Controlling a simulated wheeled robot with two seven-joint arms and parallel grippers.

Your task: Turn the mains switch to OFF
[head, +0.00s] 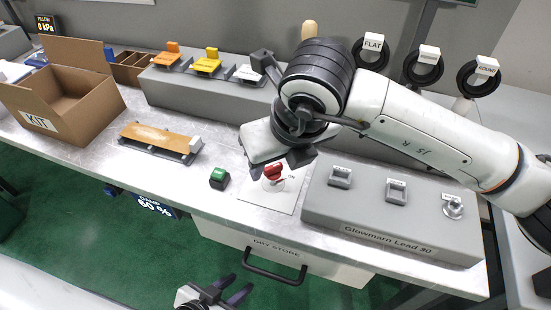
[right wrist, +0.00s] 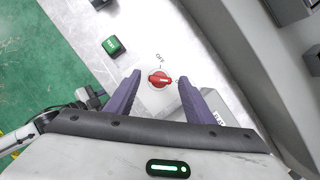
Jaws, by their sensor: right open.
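The mains switch (head: 273,172) is a red rotary knob on a pale plate on the bench, below my right gripper in the head view. In the right wrist view the red knob (right wrist: 160,80) lies between the fingertips, with its bar pointing to the right and the OFF label above it. My right gripper (right wrist: 157,88) is open with one finger on each side of the knob; I cannot tell whether the fingers touch it. My left gripper (head: 233,290) is open and empty, low in front of the bench.
A green button (head: 219,175) stands left of the switch plate. A grey block labelled Glowmarn Lead 30 (head: 390,225) stands close on the right. A wooden board (head: 150,136) and an open KIT carton (head: 65,95) are farther left. A drawer handle (head: 272,268) juts out below.

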